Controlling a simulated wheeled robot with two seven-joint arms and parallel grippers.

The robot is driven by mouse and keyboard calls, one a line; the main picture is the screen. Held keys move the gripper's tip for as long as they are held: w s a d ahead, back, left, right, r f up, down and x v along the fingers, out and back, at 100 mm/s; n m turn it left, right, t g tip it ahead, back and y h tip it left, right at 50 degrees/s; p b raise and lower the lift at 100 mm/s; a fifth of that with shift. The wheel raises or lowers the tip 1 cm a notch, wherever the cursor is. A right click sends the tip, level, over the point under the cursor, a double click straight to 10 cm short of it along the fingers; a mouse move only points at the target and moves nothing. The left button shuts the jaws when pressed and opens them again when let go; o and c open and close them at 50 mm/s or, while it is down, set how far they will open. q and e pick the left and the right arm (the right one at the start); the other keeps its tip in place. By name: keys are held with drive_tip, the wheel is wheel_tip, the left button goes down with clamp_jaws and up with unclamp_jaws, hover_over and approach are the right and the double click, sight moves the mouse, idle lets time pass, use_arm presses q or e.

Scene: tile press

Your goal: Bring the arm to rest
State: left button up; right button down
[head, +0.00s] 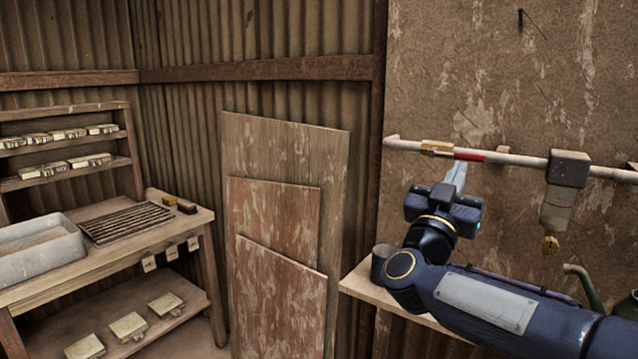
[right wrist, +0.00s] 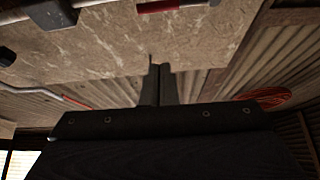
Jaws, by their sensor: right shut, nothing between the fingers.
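My right gripper (head: 457,176) is raised in front of the brown wall board, its fingers pointing up just below the white and red bar. The fingers are closed together with nothing between them. In the right wrist view the gripper (right wrist: 160,72) shows its two dark fingers side by side, with the board behind them. My right arm comes in from the lower right of the head view. My left gripper is in neither view.
The white bar (head: 510,158) crosses the board close to my fingers, carrying a grey block (head: 569,169). A small shelf (head: 362,284) with a metal cup (head: 381,262) lies below. A workbench (head: 110,258) with a grey tub (head: 40,247) stands left; wooden panels (head: 285,150) lean between.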

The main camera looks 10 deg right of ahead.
drive_tip(key=s+a+f+n+t+y, duration=0.1)
drive_tip(key=s+a+f+n+y, duration=0.3)
drive_tip(key=f+y, duration=0.5)
drive_tip(key=s+a+f+n+y, duration=0.1)
drive_tip(key=a+f+n+y, duration=0.55)
drive_tip(key=y, duration=0.45)
drive_tip(key=s+a+f+m+g+y, duration=0.1)
drive_tip(key=s+a+f+g, duration=0.3)
drive_tip(key=s+f, duration=0.6)
drive_tip(key=s+a+f+m+g+y, duration=0.1)
drive_tip(key=s+f+g, duration=0.6)
drive_tip(key=s+f, duration=0.35)
wheel_tip(320, 180, up, 14)
drive_tip(key=p, duration=1.2)
drive_tip(key=shift+w+a+f, duration=0.15)
drive_tip(key=shift+w, duration=0.1)
